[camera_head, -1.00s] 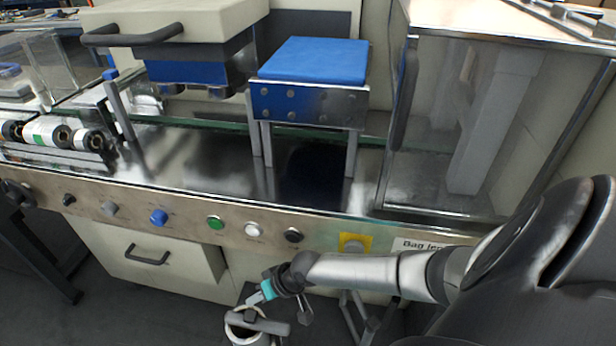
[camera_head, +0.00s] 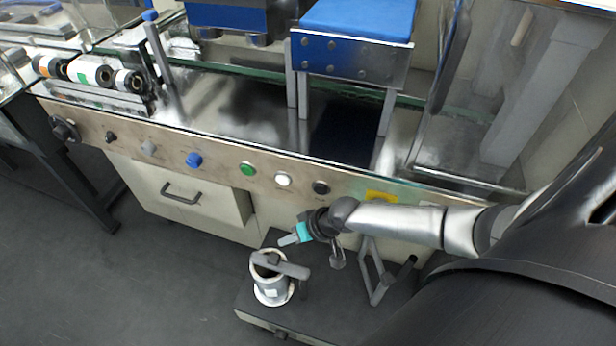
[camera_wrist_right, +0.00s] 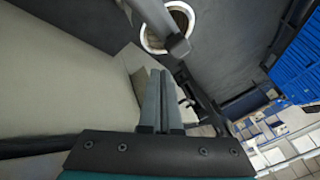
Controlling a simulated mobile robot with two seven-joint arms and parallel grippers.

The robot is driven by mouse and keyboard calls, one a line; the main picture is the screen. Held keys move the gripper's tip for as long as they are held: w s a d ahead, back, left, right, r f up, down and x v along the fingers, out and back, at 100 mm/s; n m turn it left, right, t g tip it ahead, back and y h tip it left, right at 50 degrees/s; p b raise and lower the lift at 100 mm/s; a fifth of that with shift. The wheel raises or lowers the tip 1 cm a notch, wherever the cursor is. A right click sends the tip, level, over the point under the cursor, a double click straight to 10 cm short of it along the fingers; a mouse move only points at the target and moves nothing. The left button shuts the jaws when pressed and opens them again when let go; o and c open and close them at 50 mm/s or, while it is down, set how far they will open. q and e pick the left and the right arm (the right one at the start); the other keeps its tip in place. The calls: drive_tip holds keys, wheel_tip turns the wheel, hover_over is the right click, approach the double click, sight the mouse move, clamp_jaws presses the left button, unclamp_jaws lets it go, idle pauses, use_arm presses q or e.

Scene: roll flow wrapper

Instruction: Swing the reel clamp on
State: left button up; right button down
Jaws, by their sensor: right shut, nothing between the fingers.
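The reel (camera_head: 273,290) is a white, upright hollow roll at the lower middle of the head view, on a low dark stand. The reel clamp (camera_head: 288,267) is a grey bar reaching over the reel's top from a post at its right. I cannot tell whether it touches the reel. My right gripper (camera_head: 284,241) is shut and empty, behind and slightly above the reel, apart from the clamp. In the wrist view its fingers (camera_wrist_right: 161,80) are together, with the clamp bar (camera_wrist_right: 158,25) and reel rim (camera_wrist_right: 178,12) beyond them. My left gripper is out of view.
The machine's front panel (camera_head: 225,166) with knobs and buttons runs behind my right arm. A drawer (camera_head: 180,196) with a dark handle is below it. The dark stand (camera_head: 250,305) also bears a grey bracket (camera_head: 374,275) right of the reel.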

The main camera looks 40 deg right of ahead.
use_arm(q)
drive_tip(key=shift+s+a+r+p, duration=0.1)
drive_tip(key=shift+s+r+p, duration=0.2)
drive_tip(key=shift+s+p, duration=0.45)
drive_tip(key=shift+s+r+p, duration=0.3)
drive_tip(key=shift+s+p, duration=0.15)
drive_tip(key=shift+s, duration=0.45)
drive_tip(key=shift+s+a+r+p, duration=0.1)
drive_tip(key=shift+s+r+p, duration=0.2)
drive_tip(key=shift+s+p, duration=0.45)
use_arm(e)
drive_tip(key=v, duration=0.8)
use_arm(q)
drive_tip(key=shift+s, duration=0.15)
